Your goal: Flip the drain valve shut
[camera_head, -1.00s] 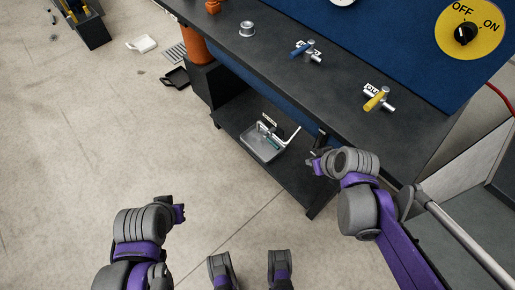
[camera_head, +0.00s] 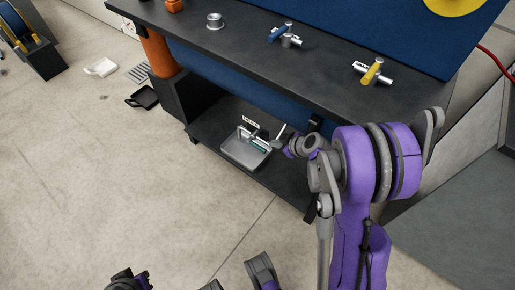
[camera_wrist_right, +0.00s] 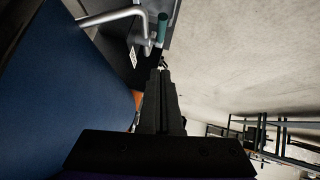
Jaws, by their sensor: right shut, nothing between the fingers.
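The drain valve (camera_head: 261,147) is on the lower shelf of the bench. Its teal handle lies over a shallow grey tray (camera_head: 231,158), beside a bent silver pipe. In the right wrist view the teal handle (camera_wrist_right: 162,29) stands ahead of the fingertips, near the pipe (camera_wrist_right: 112,16). My right gripper (camera_head: 288,152) reaches under the bench top, just right of the tray. In the right wrist view its fingers (camera_wrist_right: 160,72) are together and empty, apparently short of the handle. Only a bit of my left arm shows at the bottom edge of the head view.
The bench top (camera_head: 330,58) overhangs the shelf and carries a blue-handled valve (camera_head: 280,34) and a yellow-handled valve (camera_head: 371,71). A small label (camera_head: 251,121) stands behind the tray. Floor in front is clear.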

